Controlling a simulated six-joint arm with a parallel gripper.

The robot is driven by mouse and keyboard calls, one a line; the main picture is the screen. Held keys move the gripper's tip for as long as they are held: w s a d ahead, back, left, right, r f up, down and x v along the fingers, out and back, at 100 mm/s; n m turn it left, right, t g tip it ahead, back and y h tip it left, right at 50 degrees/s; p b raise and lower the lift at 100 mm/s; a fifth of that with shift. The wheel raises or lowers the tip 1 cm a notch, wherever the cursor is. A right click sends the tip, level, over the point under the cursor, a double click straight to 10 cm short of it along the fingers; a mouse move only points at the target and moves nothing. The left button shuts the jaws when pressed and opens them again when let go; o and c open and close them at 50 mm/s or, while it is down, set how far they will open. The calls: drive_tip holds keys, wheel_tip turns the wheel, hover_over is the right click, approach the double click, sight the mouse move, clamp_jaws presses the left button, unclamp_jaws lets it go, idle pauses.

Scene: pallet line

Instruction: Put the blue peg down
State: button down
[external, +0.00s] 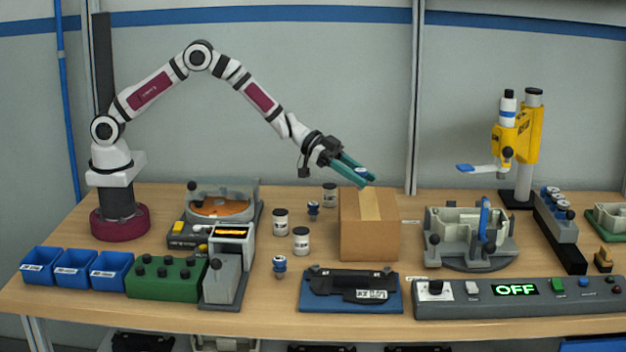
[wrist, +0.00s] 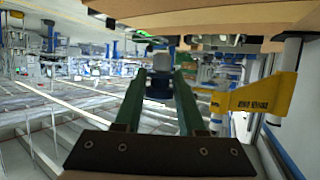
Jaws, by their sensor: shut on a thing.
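My gripper (external: 358,172) is above the left-centre top of the cardboard box, its green fingers angled down and to the right. It is shut on a blue peg (external: 361,171), of which only a small blue and white part shows between the fingertips. In the wrist view, my gripper (wrist: 158,88) grips the peg (wrist: 159,62), whose pale grey end and dark blue body sit between the two fingers.
The cardboard box (external: 370,232) stands below my gripper. White jars (external: 301,240) stand left of it, a black part on a blue plate (external: 350,289) in front, and a grey fixture (external: 470,235) to the right. A yellow press (external: 529,135) rises farther right.

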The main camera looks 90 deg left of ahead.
sight(360, 188)
drive_tip(key=shift+f, duration=2)
drive_tip(key=c, duration=0.5)
unclamp_jaws()
drive_tip(key=shift+f, duration=0.15)
